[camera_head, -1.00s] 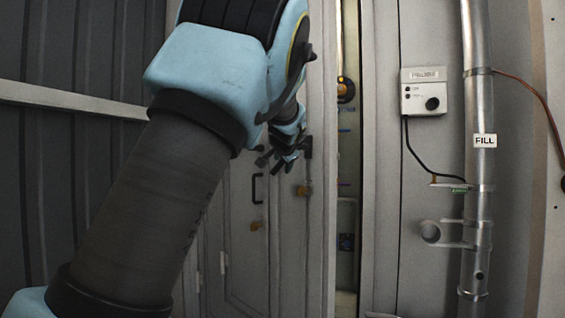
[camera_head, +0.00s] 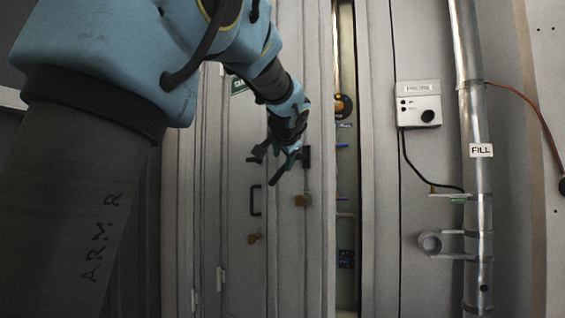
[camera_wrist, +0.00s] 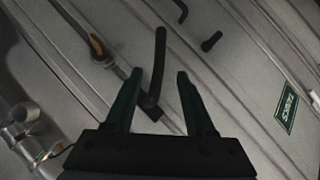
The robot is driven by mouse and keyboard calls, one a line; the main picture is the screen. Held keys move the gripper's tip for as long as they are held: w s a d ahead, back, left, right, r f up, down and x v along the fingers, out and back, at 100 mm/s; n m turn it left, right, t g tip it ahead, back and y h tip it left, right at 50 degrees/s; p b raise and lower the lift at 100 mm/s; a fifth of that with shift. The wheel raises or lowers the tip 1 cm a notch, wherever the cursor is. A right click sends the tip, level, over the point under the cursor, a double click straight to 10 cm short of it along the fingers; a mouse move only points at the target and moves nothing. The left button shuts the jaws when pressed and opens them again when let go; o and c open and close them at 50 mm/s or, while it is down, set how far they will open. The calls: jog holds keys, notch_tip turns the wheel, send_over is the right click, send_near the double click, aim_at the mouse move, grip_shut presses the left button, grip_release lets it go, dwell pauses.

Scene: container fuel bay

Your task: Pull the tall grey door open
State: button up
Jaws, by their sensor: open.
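The tall grey door (camera_head: 237,150) stands upright ahead, left of a narrow lit gap. Its black lever handle (camera_head: 278,172) sticks out from a dark mount near the door's right side. My gripper (camera_head: 269,158) is at the lever, with its fingers apart. In the wrist view, the lever (camera_wrist: 159,62) runs up between the two dark green fingers of my gripper (camera_wrist: 157,75). The fingers are not closed on it, and I cannot tell whether either one touches it. My gripper partly hides the lever's mount in the head view.
Right of the gap (camera_head: 346,240) stand a grey control box (camera_head: 418,104) and a metal pipe (camera_head: 474,110) labelled FILL. A green sign (camera_wrist: 287,107) shows in the wrist view.

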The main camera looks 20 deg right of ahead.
jog(key=shift+b+v, duration=0.35)
jog(key=shift+v, duration=0.45)
